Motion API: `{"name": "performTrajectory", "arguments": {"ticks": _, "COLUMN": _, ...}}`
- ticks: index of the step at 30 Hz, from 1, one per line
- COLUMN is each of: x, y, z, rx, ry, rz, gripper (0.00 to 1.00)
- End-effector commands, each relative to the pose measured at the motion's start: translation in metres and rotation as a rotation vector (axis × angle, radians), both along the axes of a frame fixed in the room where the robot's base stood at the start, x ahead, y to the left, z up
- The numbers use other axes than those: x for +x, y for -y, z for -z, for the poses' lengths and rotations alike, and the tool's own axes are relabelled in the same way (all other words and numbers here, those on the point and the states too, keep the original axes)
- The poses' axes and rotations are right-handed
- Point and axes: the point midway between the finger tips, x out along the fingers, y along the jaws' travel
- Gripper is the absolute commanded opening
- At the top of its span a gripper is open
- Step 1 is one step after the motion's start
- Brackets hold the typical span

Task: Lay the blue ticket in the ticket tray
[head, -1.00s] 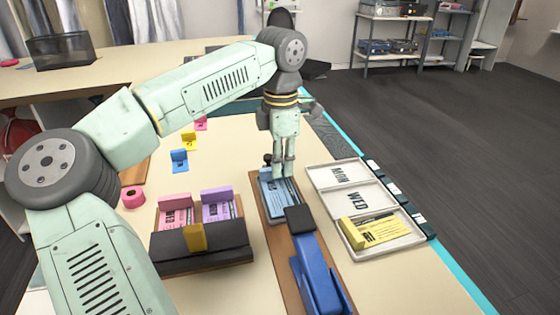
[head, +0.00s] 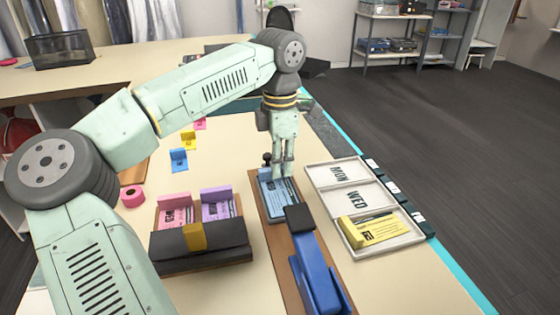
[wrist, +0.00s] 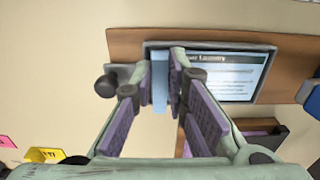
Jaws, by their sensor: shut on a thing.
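The blue ticket (head: 283,205) lies in a shallow holder on a brown board, in front of the blue stapler. It is a printed card with an upright blue tab at one end; in the wrist view the tab (wrist: 160,82) stands between my finger pads and the printed face (wrist: 225,78) lies beyond. My gripper (head: 282,175) points down over the ticket's far end and is shut on that tab. The white ticket tray (head: 350,254) stands to the right with three compartments. Two show MON and WED; the nearest holds a yellow ticket (head: 380,230).
The blue stapler (head: 318,275) lies on the brown board (head: 272,238) close to the ticket. A dark rack (head: 200,250) with pink and purple tickets stands to the left. A pink tape roll (head: 132,196) and small coloured tickets lie further left. Bare table separates board and tray.

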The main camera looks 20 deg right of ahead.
Motion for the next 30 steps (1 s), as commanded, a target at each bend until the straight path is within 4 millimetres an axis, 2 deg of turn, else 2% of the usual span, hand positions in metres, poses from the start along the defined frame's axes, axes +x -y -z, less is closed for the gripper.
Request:
{"name": "performTrajectory", "arguments": {"ticks": 8, "x": 0.0001, "y": -0.0001, "z": 0.0002, "rx": 0.0, "ry": 0.0, "rz": 0.0, "gripper": 0.03}}
{"name": "performTrajectory", "arguments": {"ticks": 9, "x": 0.0001, "y": -0.0001, "z": 0.0002, "rx": 0.0, "ry": 0.0, "rz": 0.0, "gripper": 0.16}}
{"name": "performTrajectory", "arguments": {"ticks": 18, "x": 0.0, "y": -0.0001, "z": 0.0002, "rx": 0.0, "ry": 0.0, "rz": 0.0, "gripper": 0.36}}
{"name": "performTrajectory", "arguments": {"ticks": 25, "x": 0.0, "y": 0.0, "z": 0.0002, "rx": 0.0, "ry": 0.0, "rz": 0.0, "gripper": 0.38}}
{"name": "performTrajectory", "arguments": {"ticks": 30, "x": 0.0, "y": -0.0001, "z": 0.0002, "rx": 0.0, "ry": 0.0, "rz": 0.0, "gripper": 0.48}}
